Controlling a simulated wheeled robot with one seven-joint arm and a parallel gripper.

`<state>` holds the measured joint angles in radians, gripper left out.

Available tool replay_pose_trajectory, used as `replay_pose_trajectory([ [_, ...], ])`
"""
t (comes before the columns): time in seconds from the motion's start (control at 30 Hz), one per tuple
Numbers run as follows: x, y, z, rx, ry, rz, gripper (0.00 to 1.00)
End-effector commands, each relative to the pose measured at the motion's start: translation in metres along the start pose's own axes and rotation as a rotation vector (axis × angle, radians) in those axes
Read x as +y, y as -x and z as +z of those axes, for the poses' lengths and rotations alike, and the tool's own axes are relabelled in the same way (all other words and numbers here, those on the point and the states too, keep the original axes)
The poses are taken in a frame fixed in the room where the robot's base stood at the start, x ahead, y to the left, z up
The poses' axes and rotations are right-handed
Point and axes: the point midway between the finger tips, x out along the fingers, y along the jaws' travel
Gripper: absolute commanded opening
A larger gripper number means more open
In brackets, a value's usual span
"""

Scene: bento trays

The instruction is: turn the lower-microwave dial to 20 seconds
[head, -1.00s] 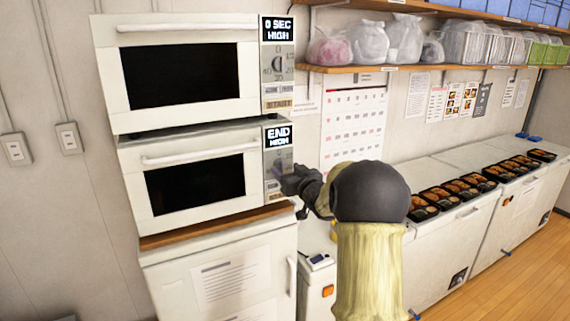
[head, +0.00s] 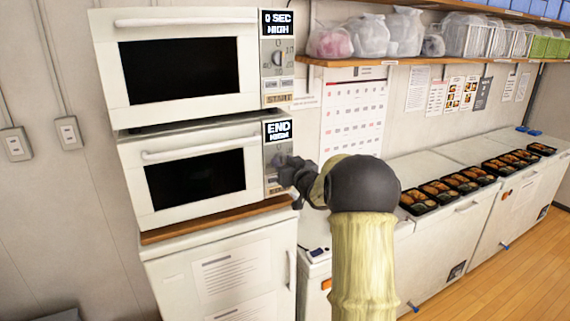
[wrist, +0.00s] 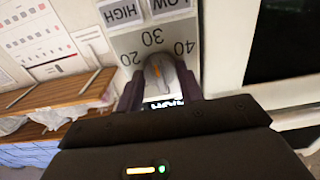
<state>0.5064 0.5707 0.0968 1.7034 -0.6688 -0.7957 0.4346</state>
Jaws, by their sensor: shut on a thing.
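The lower microwave (head: 150,202) is white, with a dark window and a display (head: 277,130) reading "END HIGH". My gripper (head: 280,166) is at its control panel and hides the dial in the head view. In the wrist view the panel is upside down, and the dark fingers of my gripper (wrist: 160,88) are shut on the grey dial (wrist: 162,72), one on each side. The dial has an orange mark facing the 30 side of the scale. The numbers 20, 30 and 40 show around it; the rest is covered.
The upper microwave (head: 184,20) stands above, showing "0 SEC HIGH". Both are over a white cabinet (head: 160,265). A shelf (head: 400,61) with bags and a wall calendar (head: 352,118) are to the right. Food trays (head: 420,207) stand on white freezers further right.

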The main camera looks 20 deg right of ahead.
Motion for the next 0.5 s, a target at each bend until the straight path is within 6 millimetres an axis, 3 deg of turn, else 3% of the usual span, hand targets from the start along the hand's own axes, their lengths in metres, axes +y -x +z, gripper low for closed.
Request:
replay_pose_trajectory([
  [0.5,-0.0006,0.0002,0.005,0.002,0.259,0.0,0.14],
])
